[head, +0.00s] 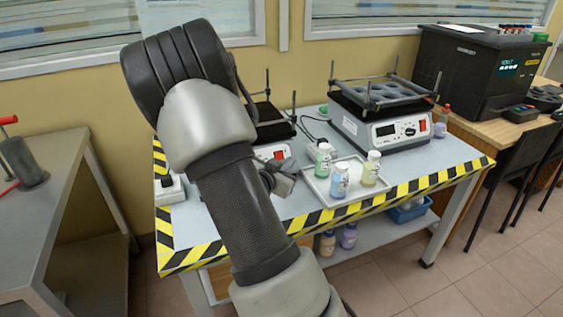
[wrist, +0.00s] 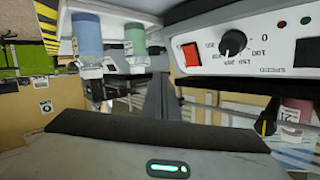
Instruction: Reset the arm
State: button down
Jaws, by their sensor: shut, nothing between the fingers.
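My arm rises across the left of the head view, and my gripper (head: 280,182) shows beyond it, partly hidden, above the striped table. It is left of the white tray and apart from the bottles. In the wrist view, which is upside down, my gripper (wrist: 161,98) shows its dark fingers shut together with nothing between them.
A white tray (head: 318,190) holds a green bottle (head: 323,160), a blue bottle (head: 340,181) and a pale yellow bottle (head: 371,168). A shaker (head: 375,132) stands behind it. Another shaker (head: 275,153) is partly hidden by my arm. A grey bench (head: 50,190) stands left.

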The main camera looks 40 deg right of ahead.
dwell(0.4)
jog(key=s+a+r+n+t+y, duration=0.1)
jog(key=a+r+n+y, duration=0.4)
jog(key=a, duration=0.8)
jog(key=s+a+r+n+t+y, duration=0.1)
jog(key=a+r+n+y, duration=0.2)
jog(key=a+r+y, duration=0.7)
jog(key=s+a+n+g+h, duration=0.1)
jog(key=s+a+n+g, duration=0.2)
jog(key=s, duration=0.8)
jog(key=s+a+n+h, duration=0.1)
jog(key=s+a+n, duration=0.25)
jog(key=s, duration=0.65)
notch_tip(320, 180, up, 24)
jog(key=p, duration=2.3)
jog(key=shift+s+a+g+p, duration=0.2)
jog(key=shift+a+g+p, duration=0.1)
jog(key=shift+r, duration=0.1)
